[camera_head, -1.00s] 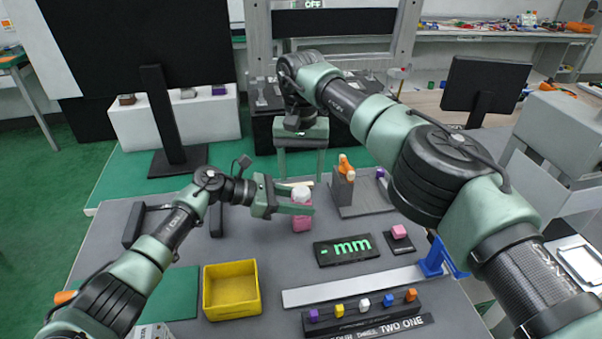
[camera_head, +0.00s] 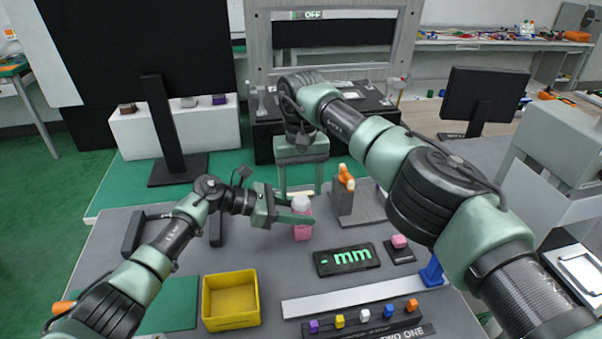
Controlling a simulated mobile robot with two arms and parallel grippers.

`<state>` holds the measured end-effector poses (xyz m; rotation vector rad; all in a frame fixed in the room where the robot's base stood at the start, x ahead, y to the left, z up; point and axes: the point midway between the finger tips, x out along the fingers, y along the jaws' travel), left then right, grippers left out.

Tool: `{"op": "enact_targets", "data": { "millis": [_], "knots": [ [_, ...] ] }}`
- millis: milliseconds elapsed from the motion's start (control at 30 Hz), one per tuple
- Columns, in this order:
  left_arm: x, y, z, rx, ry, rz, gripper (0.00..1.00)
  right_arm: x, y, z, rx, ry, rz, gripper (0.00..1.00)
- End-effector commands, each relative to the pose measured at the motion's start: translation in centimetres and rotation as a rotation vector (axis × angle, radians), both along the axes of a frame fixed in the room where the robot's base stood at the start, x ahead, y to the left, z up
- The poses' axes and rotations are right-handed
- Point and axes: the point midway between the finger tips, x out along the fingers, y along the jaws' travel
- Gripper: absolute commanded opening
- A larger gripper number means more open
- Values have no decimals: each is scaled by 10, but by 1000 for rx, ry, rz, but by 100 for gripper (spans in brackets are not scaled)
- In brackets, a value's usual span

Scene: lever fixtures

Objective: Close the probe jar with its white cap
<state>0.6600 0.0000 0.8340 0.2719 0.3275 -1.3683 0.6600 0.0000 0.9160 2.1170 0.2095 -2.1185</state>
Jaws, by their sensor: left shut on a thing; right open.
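The probe jar (camera_head: 302,232) is pink and stands upright on the grey table near its middle. The white cap (camera_head: 301,203) shows at its top; I cannot tell whether it is fully seated. My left gripper (camera_head: 301,217) comes from the left and is shut on the jar at its upper part, with the fingers hiding some of it. My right gripper (camera_head: 301,190) points down behind the jar, open, its two fingers spread apart. A pale rod (camera_head: 300,194) shows low between those fingers, partly hidden; I cannot tell whether they touch it.
A yellow bin (camera_head: 231,301) stands at the front left. A black "mm" display (camera_head: 346,260) and a pink cube (camera_head: 399,241) lie right of the jar. A grey fixture with an orange lever (camera_head: 345,177) stands behind right. Several coloured blocks line the front right.

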Motion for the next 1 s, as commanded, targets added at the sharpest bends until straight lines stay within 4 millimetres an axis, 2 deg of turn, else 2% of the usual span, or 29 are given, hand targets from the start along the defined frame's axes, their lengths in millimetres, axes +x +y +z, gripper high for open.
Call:
{"op": "enact_targets", "data": {
  "millis": [100, 233, 600, 800, 833, 1000],
  "knots": [
    [0, 0, 0, 0, 0, 0, 0, -1, 0, -17, 1, 2, -1, 63],
    [0, 0, 0, 0, 0, 0, 0, 0, 0, -28, 0, 1, -1, 63],
    [0, 0, 0, 0, 0, 0, 0, 0, 0, -32, 0, 0, -1, 63],
    [0, 0, 0, 0, 0, 0, 0, 0, 0, -32, 0, 0, -1, 7],
    [0, 0, 0, 0, 0, 0, 0, 0, 0, -32, 0, 0, -1, 0],
    [0, 0, 0, 0, 0, 0, 0, 0, 0, -32, -1, 0, -88, 0]
  ]
}}
